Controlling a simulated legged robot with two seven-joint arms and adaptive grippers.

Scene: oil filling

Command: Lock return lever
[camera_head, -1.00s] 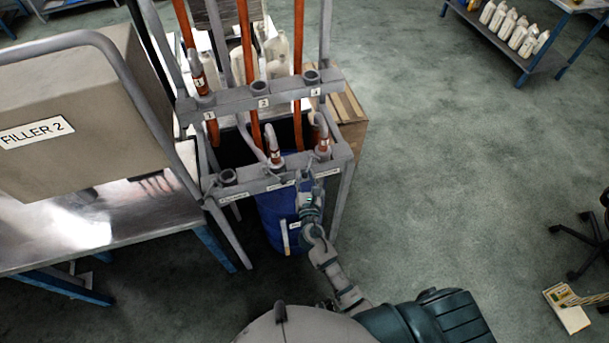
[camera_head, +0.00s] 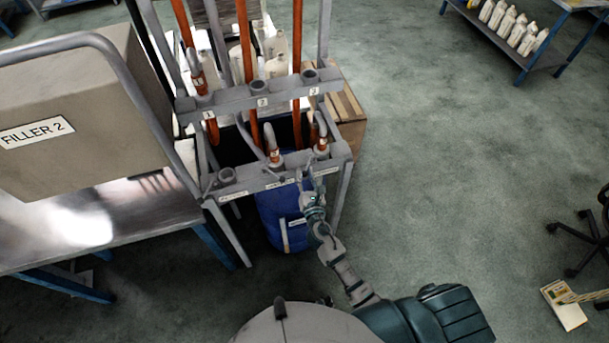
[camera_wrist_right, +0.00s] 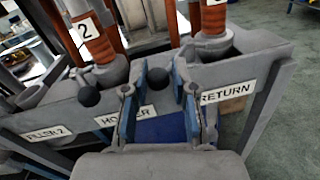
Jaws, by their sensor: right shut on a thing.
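The grey rack's front bar (camera_head: 250,186) carries labels; the wrist view shows FILLER 2, one partly covered label and RETURN (camera_wrist_right: 228,92). A black ball-ended lever (camera_wrist_right: 157,76) stands between my right fingers, left of the RETURN label. Another black knob (camera_wrist_right: 89,97) is further left. My right gripper (camera_head: 308,190) is at the bar's front, and in the wrist view (camera_wrist_right: 158,88) its fingers flank the lever, shut on it. An orange-hosed nozzle (camera_head: 322,148) sits in the holder above RETURN. The lever is too small to make out in the head view. My left gripper is out of view.
A blue drum (camera_head: 277,212) stands under the rack. A nozzle marked 2 (camera_wrist_right: 97,45) sits left of the lever. A metal table (camera_head: 90,225) with the FILLER 2 box (camera_head: 85,90) is at left. The floor at right is mostly clear, with a chair (camera_head: 590,235) at the edge.

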